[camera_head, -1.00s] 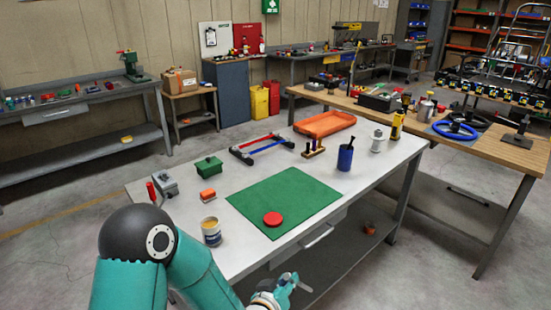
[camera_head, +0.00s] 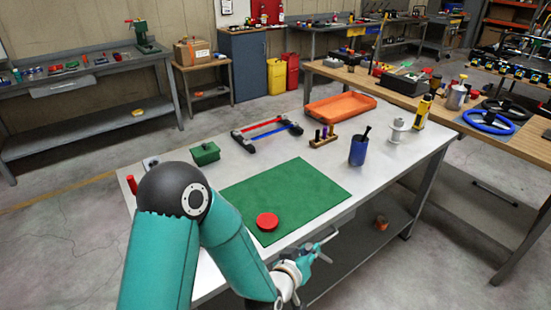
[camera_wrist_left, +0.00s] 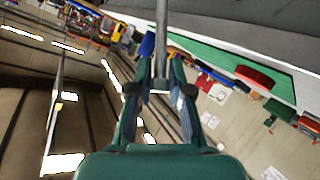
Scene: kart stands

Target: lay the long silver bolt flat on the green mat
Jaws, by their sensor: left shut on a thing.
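The long silver bolt (camera_wrist_left: 162,45) is held between the fingers of my left gripper (camera_wrist_left: 160,92) in the left wrist view; its shank runs from the fingers to the top edge. In the head view my left gripper (camera_head: 318,250) is shut on it in front of the table's near edge, to the lower right of the green mat (camera_head: 300,190). The mat lies flat on the white table, with a red round thing (camera_head: 267,222) near its front corner. The mat also shows in the left wrist view (camera_wrist_left: 205,53). My right gripper is in neither view.
Behind the mat stand a green box (camera_head: 205,153), a red and blue frame (camera_head: 268,131), a small rack (camera_head: 323,138), a blue cup (camera_head: 358,152) and an orange tray (camera_head: 340,108). Most of the mat is clear. My left arm hides the table's left front.

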